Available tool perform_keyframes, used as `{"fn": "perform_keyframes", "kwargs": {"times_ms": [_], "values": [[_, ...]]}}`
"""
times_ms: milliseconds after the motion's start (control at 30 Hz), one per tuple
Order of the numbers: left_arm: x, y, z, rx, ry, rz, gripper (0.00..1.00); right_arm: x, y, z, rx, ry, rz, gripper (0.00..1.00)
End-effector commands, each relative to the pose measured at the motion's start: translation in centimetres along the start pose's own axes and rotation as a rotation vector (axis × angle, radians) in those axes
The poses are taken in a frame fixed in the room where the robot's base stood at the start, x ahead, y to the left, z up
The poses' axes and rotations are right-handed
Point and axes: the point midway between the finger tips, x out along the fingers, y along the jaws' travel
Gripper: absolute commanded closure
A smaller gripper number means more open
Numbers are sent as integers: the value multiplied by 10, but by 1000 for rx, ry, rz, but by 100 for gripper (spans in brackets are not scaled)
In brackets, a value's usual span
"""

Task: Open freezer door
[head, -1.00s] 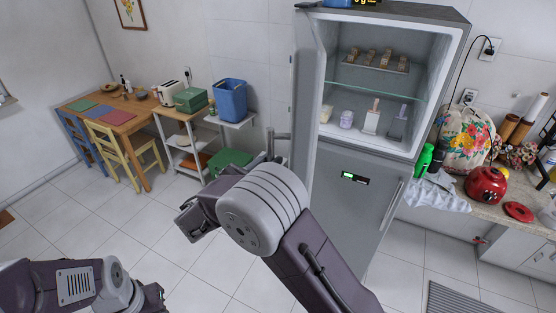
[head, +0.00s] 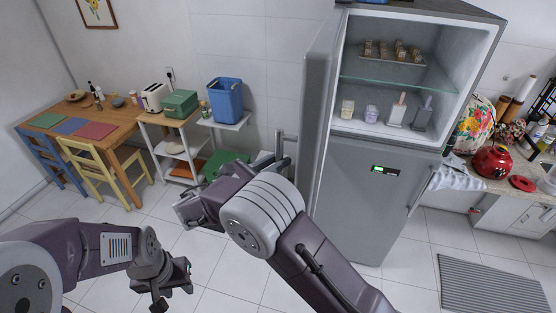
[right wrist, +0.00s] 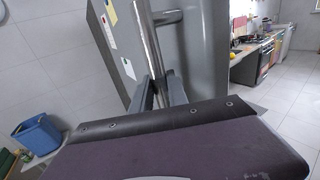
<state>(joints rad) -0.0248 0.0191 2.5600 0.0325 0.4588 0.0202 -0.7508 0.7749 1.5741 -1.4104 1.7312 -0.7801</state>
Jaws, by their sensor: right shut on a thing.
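The upper door (head: 318,120) of the grey fridge-freezer stands open, swung out to the left of its lit compartment. The lower door (head: 365,205) is closed. My right gripper (right wrist: 162,92) is shut on the upper door's metal handle (right wrist: 146,40), with its fingers on either side of the bar. In the head view the handle (head: 285,140) shows left of the door, and my right forearm hides part of the grip. My left gripper (head: 176,284) is low at the left, away from the fridge; its jaw gap is unclear.
Inside the compartment are a glass shelf (head: 395,86), a tray of brown items and several small containers. A shelf cart with a blue bin (head: 225,97) stands left of the door. The counter with a red kettle (head: 492,162) is right. Floor between is clear.

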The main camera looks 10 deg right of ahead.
Motion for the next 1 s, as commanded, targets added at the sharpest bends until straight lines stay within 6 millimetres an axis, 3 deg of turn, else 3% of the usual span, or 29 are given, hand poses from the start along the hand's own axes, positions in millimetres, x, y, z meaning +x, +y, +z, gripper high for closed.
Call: {"fn": "perform_keyframes", "kwargs": {"times_ms": [467,500,533,1000], "values": [[-1,0,0,0,0,0,64,0,1,3,5,-5,0,100],[-1,0,0,0,0,0,64,0,1,3,5,-5,0,69],[-1,0,0,0,0,0,64,0,1,3,4,-5,0,61],[-3,0,0,0,0,0,64,0,0,1,1,-1,-1,59]]}}
